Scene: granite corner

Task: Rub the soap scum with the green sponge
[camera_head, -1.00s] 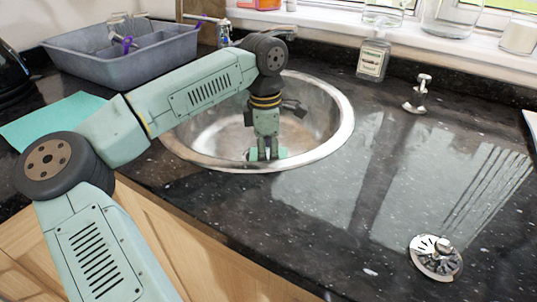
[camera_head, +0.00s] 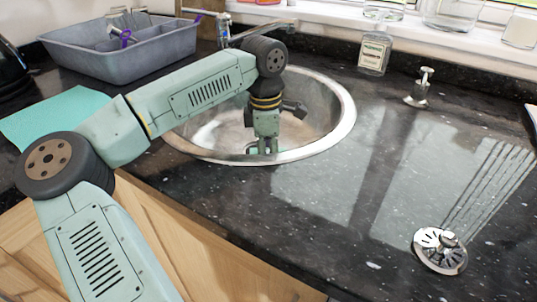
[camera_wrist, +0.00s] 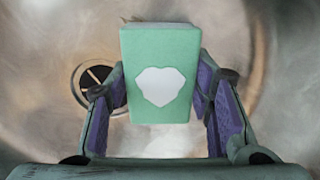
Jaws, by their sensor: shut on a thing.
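The green sponge (camera_wrist: 160,45), a block with a white patch on its face, sits between both purple-padded fingers of my gripper (camera_wrist: 160,85) in the wrist view. My gripper is shut on it. In the head view my gripper (camera_head: 263,148) reaches down into the round steel sink (camera_head: 318,150), near its front wall. The front rim hides the fingertips and most of the sponge there. The basin surface looks cloudy and brownish in the wrist view. I cannot tell soap scum from reflections, nor whether the sponge touches the basin.
The drain (camera_wrist: 95,82) lies left of the sponge. A grey-blue tub (camera_head: 140,58) and teal cloth (camera_head: 50,115) are left of the sink. A labelled bottle (camera_head: 374,52) and chrome dispenser (camera_head: 419,90) stand behind right. A metal disc (camera_head: 440,250) lies front right; the counter between is clear.

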